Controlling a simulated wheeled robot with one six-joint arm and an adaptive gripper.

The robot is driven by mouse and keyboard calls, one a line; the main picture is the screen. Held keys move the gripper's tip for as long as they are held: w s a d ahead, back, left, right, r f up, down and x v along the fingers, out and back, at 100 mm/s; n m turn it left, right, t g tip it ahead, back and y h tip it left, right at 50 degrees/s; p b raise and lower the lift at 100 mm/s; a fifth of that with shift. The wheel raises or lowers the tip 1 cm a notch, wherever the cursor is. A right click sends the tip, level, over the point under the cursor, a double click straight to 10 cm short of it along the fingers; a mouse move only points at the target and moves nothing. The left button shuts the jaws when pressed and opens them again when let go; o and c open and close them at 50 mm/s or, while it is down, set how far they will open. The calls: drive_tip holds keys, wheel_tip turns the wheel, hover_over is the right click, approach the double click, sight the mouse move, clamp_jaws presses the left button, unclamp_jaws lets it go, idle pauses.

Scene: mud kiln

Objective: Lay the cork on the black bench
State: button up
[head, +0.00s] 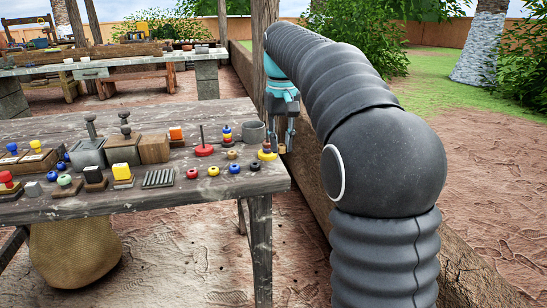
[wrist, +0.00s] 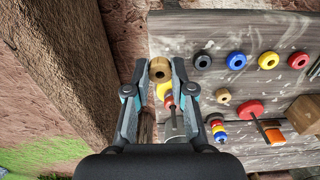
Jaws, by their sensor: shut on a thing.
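My gripper (head: 281,132) hangs pointing down just off the right edge of the near workbench. Its fingers (wrist: 159,75) are shut on a small tan round piece, which looks like the cork (wrist: 158,69); its top has a dark round spot. In the head view the cork (head: 282,149) shows only small between the fingertips, beside the bench's edge. The near workbench (head: 190,200) has a worn dark grey top and is the darkest bench in view; I cannot tell surely that it is the black bench. It also shows in the wrist view (wrist: 215,40).
Near the gripper, the bench holds a yellow-based ring stack (head: 267,152), a grey cup (head: 252,131), a red disc with a peg (head: 203,150) and several small rings. Blocks and stamps crowd its left. A wooden beam (wrist: 65,70) runs beside the gripper. Another bench (head: 110,64) stands behind.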

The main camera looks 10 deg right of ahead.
sight(275, 168)
drive_tip(key=shift+w+a+f, duration=0.65)
drive_tip(key=shift+w+f, duration=0.1)
drive_tip(key=shift+w, duration=0.05)
drive_tip(key=shift+f+b, duration=0.35)
drive_tip(key=shift+f, duration=1.5)
drive_tip(key=shift+f, duration=0.1)
drive_tip(key=o, duration=0.6)
drive_tip(key=shift+o, duration=0.2)
wheel_tip(275, 168, up, 12)
drive_tip(key=p, duration=0.1)
drive_tip(key=shift+p, duration=0.4)
